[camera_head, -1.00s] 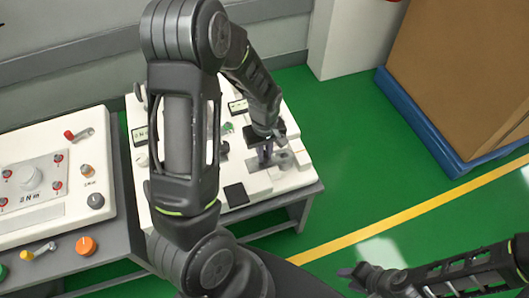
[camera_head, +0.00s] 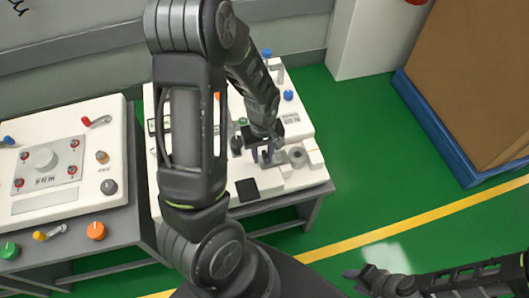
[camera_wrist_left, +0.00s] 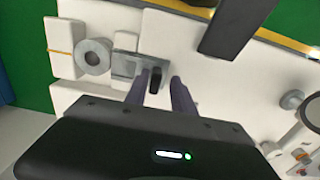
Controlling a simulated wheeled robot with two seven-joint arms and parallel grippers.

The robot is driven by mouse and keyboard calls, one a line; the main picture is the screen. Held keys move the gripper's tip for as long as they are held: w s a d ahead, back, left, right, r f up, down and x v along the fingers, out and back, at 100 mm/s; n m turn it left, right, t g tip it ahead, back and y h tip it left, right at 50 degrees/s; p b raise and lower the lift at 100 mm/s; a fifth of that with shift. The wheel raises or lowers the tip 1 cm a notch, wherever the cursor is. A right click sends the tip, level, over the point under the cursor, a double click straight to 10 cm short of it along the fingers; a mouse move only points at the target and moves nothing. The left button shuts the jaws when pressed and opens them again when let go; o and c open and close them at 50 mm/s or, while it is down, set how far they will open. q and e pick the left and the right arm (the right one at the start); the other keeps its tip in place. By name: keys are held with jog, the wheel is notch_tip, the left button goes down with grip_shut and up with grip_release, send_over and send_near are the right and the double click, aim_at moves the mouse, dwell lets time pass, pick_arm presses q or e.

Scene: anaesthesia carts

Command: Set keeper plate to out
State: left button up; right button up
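The white cart panel (camera_head: 300,180) lies under my left arm in the head view. On it, a small grey plate-like fitting (camera_wrist_left: 124,66) with a black upright tab (camera_wrist_left: 155,80) shows in the left wrist view; I take this to be the keeper plate. My left gripper (camera_wrist_left: 163,84) points down at it, its two purplish fingers apart on either side of the tab. Whether they touch it I cannot tell. In the head view my left gripper (camera_head: 264,153) partly hides the fitting. My right gripper (camera_head: 362,272) is far from the cart, over the green floor, its fingers too small to judge.
A grey ring (camera_head: 298,156) sits beside the fitting, with a black square (camera_head: 247,189) nearer the front edge. A second panel with knobs (camera_head: 45,200) stands at the left. A cardboard box on a blue pallet (camera_head: 430,125) stands at the right. The floor between is clear.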

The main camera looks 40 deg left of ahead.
pick_arm(q)
jog(key=shift+o, duration=0.2)
jog(key=shift+w+r, duration=0.1)
jog(key=shift+r, duration=0.05)
jog(key=shift+r, duration=0.25)
notch_tip(320, 180, up, 7)
jog(key=shift+r+p, duration=0.1)
jog(key=shift+p, duration=0.45)
